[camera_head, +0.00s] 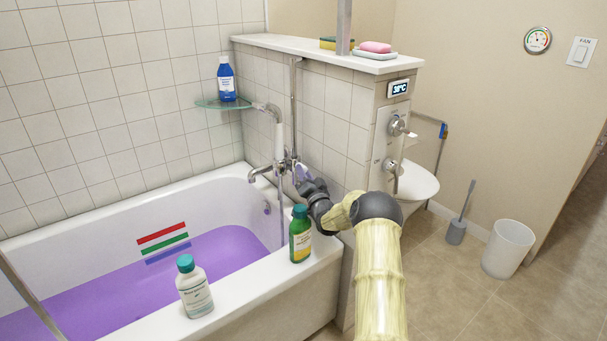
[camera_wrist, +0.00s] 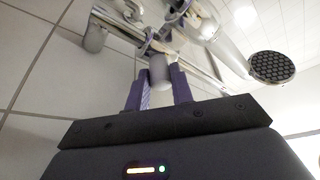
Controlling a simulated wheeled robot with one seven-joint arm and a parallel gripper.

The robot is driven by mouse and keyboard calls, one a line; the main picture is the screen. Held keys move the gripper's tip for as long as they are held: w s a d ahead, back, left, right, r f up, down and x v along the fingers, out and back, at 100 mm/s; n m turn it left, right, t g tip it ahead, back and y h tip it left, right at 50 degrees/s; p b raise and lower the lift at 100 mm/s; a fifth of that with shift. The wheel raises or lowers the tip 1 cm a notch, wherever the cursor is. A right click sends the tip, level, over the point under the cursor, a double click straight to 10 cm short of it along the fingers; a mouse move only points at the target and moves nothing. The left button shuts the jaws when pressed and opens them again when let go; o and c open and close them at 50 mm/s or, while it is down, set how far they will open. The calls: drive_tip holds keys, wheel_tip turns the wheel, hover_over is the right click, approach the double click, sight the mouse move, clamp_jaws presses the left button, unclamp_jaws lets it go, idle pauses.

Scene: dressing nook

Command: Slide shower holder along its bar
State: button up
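The metal shower bar (camera_head: 293,100) stands upright against the tiled half wall above the tub's far end, and crosses the upper part of the wrist view (camera_wrist: 207,75). The shower holder is on the bar, with its rounded grey knob (camera_wrist: 159,72) toward me. The shower head (camera_wrist: 272,67) has a dark nozzle face and hangs to the right in the wrist view. My gripper (camera_head: 303,178) is low beside the bar, near the tap. Its two purple fingers (camera_wrist: 159,88) lie against both sides of the knob. My gripper hides the holder in the head view.
The bathtub (camera_head: 120,325) holds purple water. A green bottle (camera_head: 300,234) stands on its rim close to my arm, and a white bottle (camera_head: 194,287) stands nearer. A tap (camera_head: 268,172) and a glass shelf (camera_head: 222,104) with a blue bottle (camera_head: 226,80) are beside the bar.

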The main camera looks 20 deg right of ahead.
drive_tip(key=o, duration=0.4)
drive_tip(key=shift+f, duration=0.5)
drive_tip(key=shift+o, duration=0.2)
wheel_tip(320, 180, up, 10)
drive_tip(key=p, duration=0.2)
drive_tip(key=shift+r, duration=0.15)
